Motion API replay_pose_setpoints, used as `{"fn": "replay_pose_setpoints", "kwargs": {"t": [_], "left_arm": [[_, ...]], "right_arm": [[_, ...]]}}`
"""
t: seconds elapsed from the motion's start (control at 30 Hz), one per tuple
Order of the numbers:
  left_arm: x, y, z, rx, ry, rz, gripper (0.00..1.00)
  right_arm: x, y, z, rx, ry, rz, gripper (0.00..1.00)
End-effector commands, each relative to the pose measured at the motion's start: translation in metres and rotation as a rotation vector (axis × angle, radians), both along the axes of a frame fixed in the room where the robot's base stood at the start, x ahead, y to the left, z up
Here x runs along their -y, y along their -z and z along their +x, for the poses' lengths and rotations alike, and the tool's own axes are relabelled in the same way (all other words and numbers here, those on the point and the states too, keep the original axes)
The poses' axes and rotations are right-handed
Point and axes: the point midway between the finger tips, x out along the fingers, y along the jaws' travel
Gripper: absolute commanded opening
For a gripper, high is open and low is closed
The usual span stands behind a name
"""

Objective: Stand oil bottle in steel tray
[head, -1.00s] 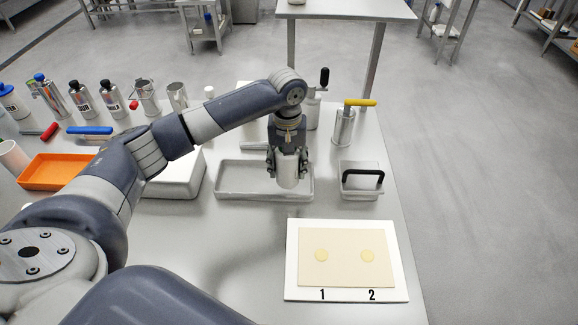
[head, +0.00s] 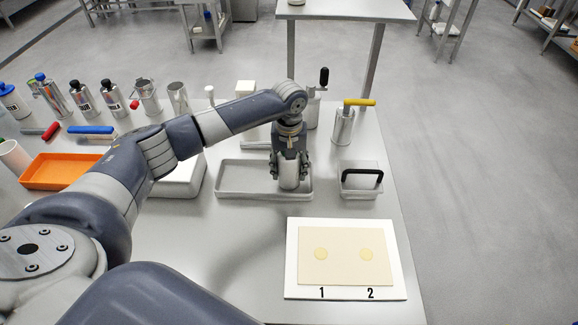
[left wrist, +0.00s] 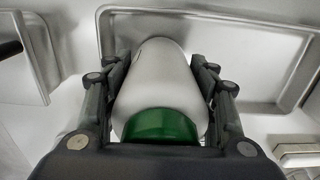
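The oil bottle (head: 289,178) is a silver cylinder, held upright over the right part of the steel tray (head: 228,193). In the left wrist view the bottle (left wrist: 155,78) shows a green cap (left wrist: 160,126) on the near end. My left gripper (head: 289,172) has its fingers on both sides of the bottle, shut on it. The grey tray also shows in the left wrist view (left wrist: 290,85). The bottle's base is at or close to the tray floor; I cannot tell if it touches. My right gripper is not in view.
A clear container with a black handle (head: 361,180) stands right of the tray. A white board (head: 293,285) with two dough rounds lies in front. A yellow-handled cylinder (head: 343,128) stands behind. An orange tray (head: 50,183) and several bottles are at left.

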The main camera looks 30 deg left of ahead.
Motion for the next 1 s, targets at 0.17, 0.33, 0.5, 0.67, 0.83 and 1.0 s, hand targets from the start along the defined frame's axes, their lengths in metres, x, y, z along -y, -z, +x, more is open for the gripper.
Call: {"fn": "replay_pose_setpoints", "kwargs": {"t": [0.17,0.33,0.5,0.67,0.83,1.0], "left_arm": [[0.0,0.0,0.0,-0.001,0.0,0.0,0.72],[0.0,0.0,0.0,-0.001,0.0,0.0,0.72],[0.0,-0.003,0.0,0.001,0.0,0.0,0.72],[0.0,-0.025,0.001,0.002,-0.001,-0.001,0.72],[0.0,-0.062,0.001,0.003,0.0,-0.001,0.72],[0.0,-0.096,0.001,0.003,0.0,-0.001,0.72]], "right_arm": [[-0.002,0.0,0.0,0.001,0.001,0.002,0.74],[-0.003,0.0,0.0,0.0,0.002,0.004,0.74],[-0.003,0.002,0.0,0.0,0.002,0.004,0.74],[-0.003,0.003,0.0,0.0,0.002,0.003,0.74],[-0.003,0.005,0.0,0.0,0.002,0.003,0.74],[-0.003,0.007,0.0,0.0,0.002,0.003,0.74]]}}
